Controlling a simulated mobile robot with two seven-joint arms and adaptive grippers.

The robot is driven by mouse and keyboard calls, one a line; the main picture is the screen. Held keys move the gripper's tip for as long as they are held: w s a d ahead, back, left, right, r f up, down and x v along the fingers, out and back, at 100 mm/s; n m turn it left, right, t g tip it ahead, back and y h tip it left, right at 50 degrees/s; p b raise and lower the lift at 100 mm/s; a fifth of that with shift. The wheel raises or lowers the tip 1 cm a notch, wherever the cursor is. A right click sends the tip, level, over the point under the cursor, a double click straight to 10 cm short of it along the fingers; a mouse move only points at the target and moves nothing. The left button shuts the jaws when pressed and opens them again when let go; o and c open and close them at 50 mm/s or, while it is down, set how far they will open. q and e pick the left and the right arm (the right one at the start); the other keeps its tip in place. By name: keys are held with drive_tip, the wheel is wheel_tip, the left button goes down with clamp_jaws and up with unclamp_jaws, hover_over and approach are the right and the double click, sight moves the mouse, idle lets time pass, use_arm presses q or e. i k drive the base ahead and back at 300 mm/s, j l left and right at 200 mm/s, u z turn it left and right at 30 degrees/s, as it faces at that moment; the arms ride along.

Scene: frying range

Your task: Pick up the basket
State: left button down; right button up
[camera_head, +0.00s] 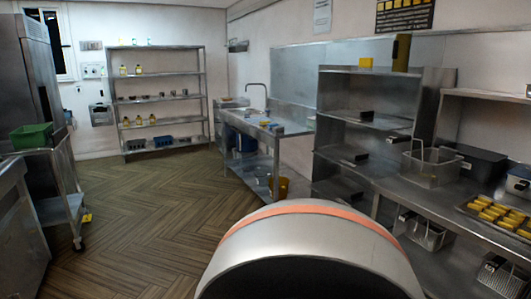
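A wire basket (432,170) with an upright handle stands on the steel counter at the right. A second wire basket (428,234) is on the shelf below, and part of another (502,274) shows at the lower right. I cannot tell which one the task names. A green basket-like bin (32,136) sits on a cart at the left. Neither of my grippers is in view. A large grey curved part with an orange band, probably mine, fills the bottom middle and hides the floor there.
The steel counter (398,187) also holds a dark bin (480,162) and a tray of yellow pieces (490,212). A steel shelf unit (338,98) stands behind. The cart (58,208) is at the left. The wooden floor (150,210) is clear in the middle.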

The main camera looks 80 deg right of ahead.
sight(430, 168)
drive_tip(key=z, duration=3.75)
